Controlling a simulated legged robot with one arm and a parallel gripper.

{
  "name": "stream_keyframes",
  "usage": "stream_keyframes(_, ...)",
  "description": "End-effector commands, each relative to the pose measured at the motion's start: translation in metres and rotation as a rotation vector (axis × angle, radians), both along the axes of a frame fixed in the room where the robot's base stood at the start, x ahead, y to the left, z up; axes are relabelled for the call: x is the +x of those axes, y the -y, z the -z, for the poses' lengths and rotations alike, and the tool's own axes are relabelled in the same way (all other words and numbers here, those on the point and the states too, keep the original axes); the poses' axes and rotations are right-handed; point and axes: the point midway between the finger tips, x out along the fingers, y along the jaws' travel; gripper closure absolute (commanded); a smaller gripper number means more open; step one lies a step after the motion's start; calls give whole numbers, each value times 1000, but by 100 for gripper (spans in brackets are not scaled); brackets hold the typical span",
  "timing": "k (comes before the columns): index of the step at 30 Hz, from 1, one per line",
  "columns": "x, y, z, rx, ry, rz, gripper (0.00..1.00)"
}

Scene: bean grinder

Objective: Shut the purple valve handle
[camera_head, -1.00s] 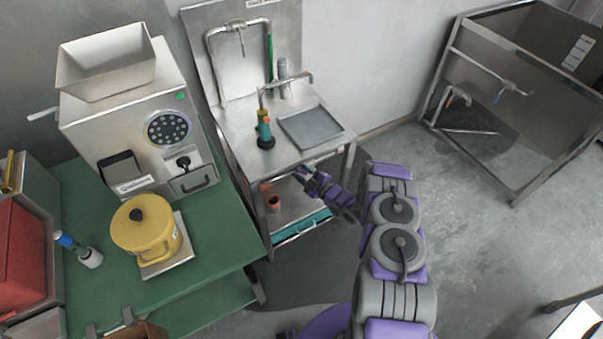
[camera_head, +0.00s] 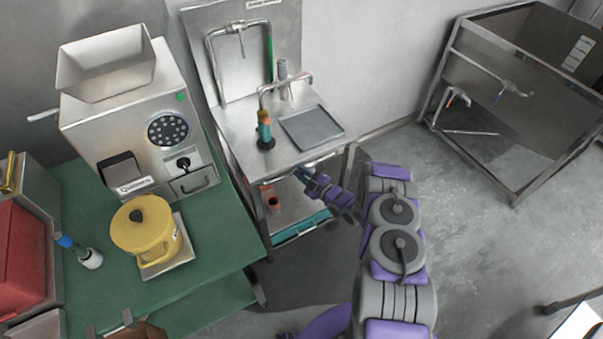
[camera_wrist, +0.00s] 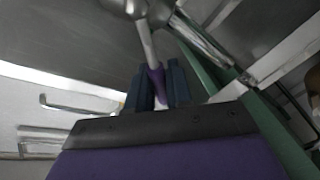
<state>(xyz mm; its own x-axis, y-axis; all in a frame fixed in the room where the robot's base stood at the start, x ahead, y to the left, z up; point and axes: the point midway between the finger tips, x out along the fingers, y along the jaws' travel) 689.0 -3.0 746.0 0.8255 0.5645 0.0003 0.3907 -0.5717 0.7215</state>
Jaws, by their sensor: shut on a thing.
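The purple valve handle (camera_wrist: 157,76) shows in the wrist view as a purple grip on a thin metal lever. The lever runs up to a metal valve body (camera_wrist: 158,12) on a pipe. My gripper (camera_wrist: 160,92) has its two dark fingers on either side of the purple grip and is shut on it. In the head view my gripper (camera_head: 308,178) is at the front edge of the steel sink table, just below its top. The handle is hidden there, so its turn relative to the pipe is hard to tell.
The steel table (camera_head: 233,120) carries a grey tray (camera_head: 311,128) and a teal and orange tool (camera_head: 264,130). A green counter (camera_head: 225,235) with a grinder (camera_head: 130,115) and a yellow pot (camera_head: 143,230) stands to the left. Open floor (camera_head: 480,240) lies to the right.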

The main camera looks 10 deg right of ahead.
Motion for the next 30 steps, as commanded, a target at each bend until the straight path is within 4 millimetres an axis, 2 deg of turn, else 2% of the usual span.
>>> stream_keyframes(12, 1, 6, -4, 115, -43, 0, 100)
stream_keyframes(19, 1, 6, -4, 116, -43, 1, 100)
stream_keyframes(20, 1, 6, -4, 116, -43, 1, 78)
stream_keyframes(21, 1, 6, -4, 115, -43, 1, 74)
stream_keyframes(26, 1, 6, -4, 115, -41, 1, 59)
stream_keyframes(30, 2, 6, -5, 115, -40, 0, 59)
